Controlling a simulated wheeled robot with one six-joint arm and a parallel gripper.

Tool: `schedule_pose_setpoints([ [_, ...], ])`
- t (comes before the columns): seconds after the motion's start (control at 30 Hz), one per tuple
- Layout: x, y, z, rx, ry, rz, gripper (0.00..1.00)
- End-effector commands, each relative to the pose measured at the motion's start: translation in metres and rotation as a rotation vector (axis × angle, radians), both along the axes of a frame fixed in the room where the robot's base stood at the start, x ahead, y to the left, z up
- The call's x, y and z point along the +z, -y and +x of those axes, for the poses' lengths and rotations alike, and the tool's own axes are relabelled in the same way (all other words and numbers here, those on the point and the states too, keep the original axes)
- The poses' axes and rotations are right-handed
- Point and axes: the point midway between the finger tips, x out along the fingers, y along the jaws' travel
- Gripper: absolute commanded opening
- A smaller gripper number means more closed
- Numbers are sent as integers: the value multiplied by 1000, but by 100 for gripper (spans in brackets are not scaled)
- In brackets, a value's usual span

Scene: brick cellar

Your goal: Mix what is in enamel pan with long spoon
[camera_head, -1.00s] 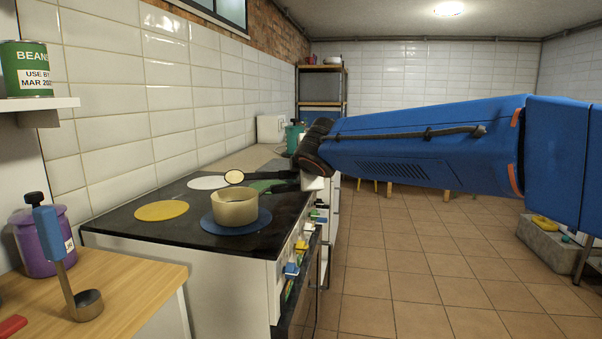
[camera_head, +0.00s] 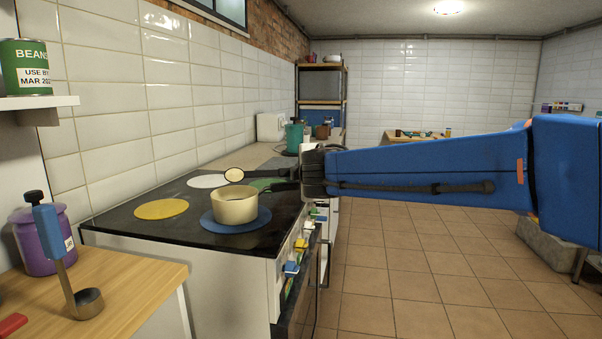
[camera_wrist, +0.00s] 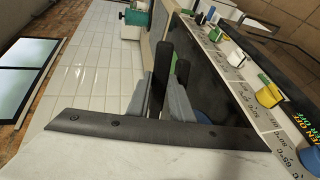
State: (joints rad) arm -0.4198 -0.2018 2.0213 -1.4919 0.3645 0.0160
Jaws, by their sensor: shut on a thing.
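The enamel pan (camera_head: 235,208) is cream-coloured and stands on the blue hob disc at the front of the stove; its dark handle points right, towards my arm. The long spoon (camera_head: 234,174) has a round cream end with a dark rim and a dark handle. That end appears above the pan's back rim, outside the contents. My gripper (camera_head: 291,178) is right of the pan, shut on the spoon's handle. In the wrist view, dark bars show by the grey fingers (camera_wrist: 160,95); which is the spoon is hard to tell. The pan's contents are hidden.
The black stove top (camera_head: 150,225) also carries yellow, white and green discs. Coloured knobs (camera_head: 292,268) line its front. A ladle (camera_head: 80,290) and a purple jar (camera_head: 42,245) stand on the wooden counter at left. A teal container (camera_head: 294,137) stands behind.

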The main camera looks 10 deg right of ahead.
Motion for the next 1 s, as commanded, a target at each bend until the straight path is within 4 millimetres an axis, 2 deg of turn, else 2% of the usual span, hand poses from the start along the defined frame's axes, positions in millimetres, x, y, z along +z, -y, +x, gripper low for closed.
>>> schedule_pose_setpoints([
  [1.0, -6, 0, 0, 3, 183, 7, 0],
])
